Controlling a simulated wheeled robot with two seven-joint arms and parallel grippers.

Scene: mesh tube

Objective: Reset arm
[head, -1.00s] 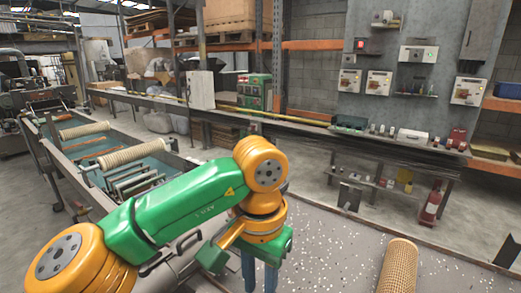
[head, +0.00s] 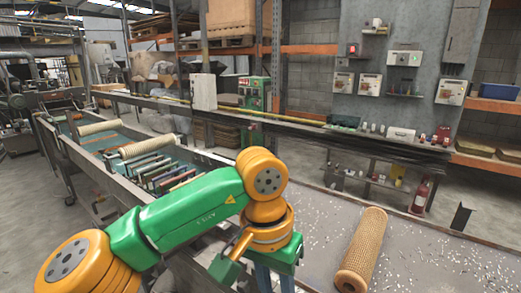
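My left arm (head: 190,205), green and orange, comes in from the lower left and bends down at an orange joint. Below that joint is a green wrist part, and blue-grey pieces (head: 273,280) run down out of the bottom of the picture. The fingertips are not shown, so the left gripper's state cannot be read. My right arm and gripper are not in view. A tan mesh tube (head: 363,248) lies on the speckled grey table to the right of my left arm, apart from it.
The speckled table (head: 420,262) has bare room right of the tube. At left, a long trough (head: 105,139) holds tan rolls (head: 147,147) and several coloured bars. A dark bench (head: 375,143) with small items runs behind, below a grey panel with boxes. A red extinguisher (head: 421,196) stands beneath.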

